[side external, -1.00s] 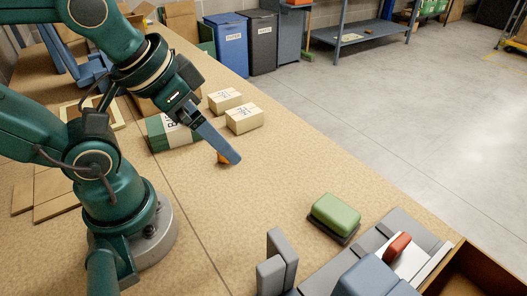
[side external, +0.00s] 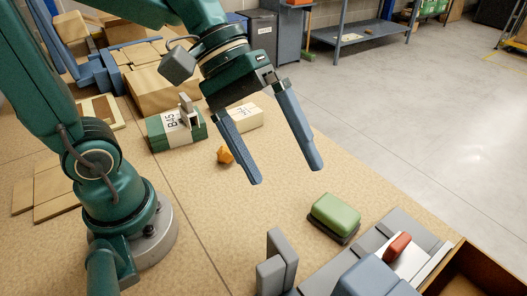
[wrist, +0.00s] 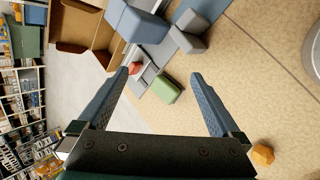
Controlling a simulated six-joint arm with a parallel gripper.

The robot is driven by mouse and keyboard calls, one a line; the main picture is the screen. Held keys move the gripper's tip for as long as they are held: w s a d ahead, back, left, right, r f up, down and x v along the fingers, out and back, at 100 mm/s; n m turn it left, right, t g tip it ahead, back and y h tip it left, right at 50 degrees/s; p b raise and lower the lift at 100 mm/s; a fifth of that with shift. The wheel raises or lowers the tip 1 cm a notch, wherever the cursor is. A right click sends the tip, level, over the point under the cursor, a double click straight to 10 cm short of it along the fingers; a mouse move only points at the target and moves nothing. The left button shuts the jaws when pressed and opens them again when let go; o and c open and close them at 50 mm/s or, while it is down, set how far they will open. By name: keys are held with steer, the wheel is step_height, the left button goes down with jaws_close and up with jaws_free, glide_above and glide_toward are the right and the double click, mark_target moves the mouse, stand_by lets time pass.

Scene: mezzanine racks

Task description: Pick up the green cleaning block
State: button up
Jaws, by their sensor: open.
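The green cleaning block (side external: 337,211) lies on a dark base on the tan table, at the lower right in the side view. In the wrist view the green block (wrist: 167,88) shows ahead of the fingertips, between their lines. My gripper (side external: 287,176) is open and empty. Its two blue-grey fingers point down above the table, up and to the left of the block in the side view. The wrist view shows both fingers of my gripper (wrist: 160,73) spread wide with nothing between them.
Grey blocks (side external: 278,262), a red piece (side external: 397,246) and a brown open box (side external: 480,275) lie near the green block. An orange lump (side external: 225,155), a green-and-white box (side external: 172,132) and cartons stand behind. The table between the orange lump and green block is clear.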

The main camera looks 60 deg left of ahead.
steer(key=w+d+f+n+h, duration=0.2)
steer(key=w+n+h, duration=0.1)
steer(key=w+n, duration=0.25)
steer(key=n+h, duration=0.2)
steer(key=n, duration=0.4)
glide_above(328, 204)
steer(key=a, duration=0.2)
steer(key=shift+t, duration=0.4)
steer(key=f, duration=0.7)
steer(key=shift+w+d+f, duration=0.1)
steer(key=shift+w+f, duration=0.1)
steer(key=shift+f, duration=0.1)
steer(key=f, duration=0.1)
steer(key=f+n, duration=0.1)
steer(key=f, duration=0.1)
steer(key=f+n, duration=0.1)
steer(key=shift+s+a+f, duration=0.25)
steer(key=shift+a+f, duration=0.05)
steer(key=shift+a, duration=0.1)
steer(key=shift+s+f+n, duration=0.1)
steer(key=shift+f+n, duration=0.15)
steer(key=shift+d+f, duration=0.2)
steer(key=shift+x, duration=2.25)
steer(key=shift+r, duration=0.15)
steer(key=c, duration=1.4)
steer(key=shift+o, duration=0.2)
